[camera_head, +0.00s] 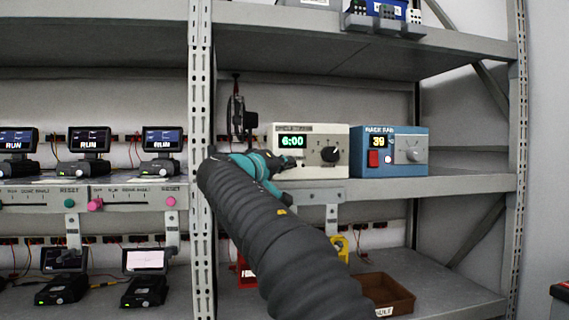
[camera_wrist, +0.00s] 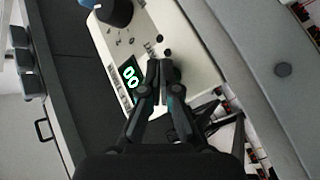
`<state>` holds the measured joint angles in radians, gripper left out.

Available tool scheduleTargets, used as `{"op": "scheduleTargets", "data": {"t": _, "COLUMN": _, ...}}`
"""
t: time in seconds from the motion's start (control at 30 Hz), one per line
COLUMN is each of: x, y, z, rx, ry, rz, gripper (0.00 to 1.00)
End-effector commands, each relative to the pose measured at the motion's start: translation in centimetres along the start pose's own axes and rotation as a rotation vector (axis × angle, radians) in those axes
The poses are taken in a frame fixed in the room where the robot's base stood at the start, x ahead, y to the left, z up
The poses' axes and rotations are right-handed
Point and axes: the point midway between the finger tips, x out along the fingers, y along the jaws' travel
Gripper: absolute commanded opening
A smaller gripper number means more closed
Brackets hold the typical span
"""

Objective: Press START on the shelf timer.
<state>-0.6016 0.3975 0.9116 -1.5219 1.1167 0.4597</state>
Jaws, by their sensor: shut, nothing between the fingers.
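The shelf timer (camera_head: 318,172) is a cream box on the middle shelf, with a green display reading 6:00 and a dark knob at its right. In the wrist view the timer (camera_wrist: 190,35) appears tilted, with its green display (camera_wrist: 131,77), small dark buttons and the dark knob (camera_wrist: 114,12). My gripper (camera_head: 293,161) is in front of the timer's lower left face, below the display. In the wrist view my gripper (camera_wrist: 160,66) is shut and empty, its tips close to the face beside the display. I cannot tell whether they touch it.
A blue box (camera_head: 392,168) reading 39, with a red switch, stands right of the timer. A rack upright (camera_head: 201,60) is close on the left, with several RUN units beyond. A brown bin (camera_head: 388,293) sits on the lower shelf.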

Motion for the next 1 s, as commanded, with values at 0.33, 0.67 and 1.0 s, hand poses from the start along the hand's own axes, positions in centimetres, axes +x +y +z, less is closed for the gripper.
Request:
{"op": "scheduleTargets", "data": {"t": 0.33, "x": 0.2, "y": -0.2, "z": -0.1, "rx": -0.001, "ry": 0.000, "rz": -0.001, "gripper": 0.00}}
{"op": "scheduleTargets", "data": {"t": 0.67, "x": 0.0, "y": -0.1, "z": 0.0, "rx": 0.000, "ry": 0.001, "rz": -0.001, "gripper": 0.00}}
{"op": "scheduleTargets", "data": {"t": 1.0, "x": -1.0, "y": 0.5, "z": 0.7, "rx": 0.000, "ry": 0.001, "rz": 0.000, "gripper": 0.00}}
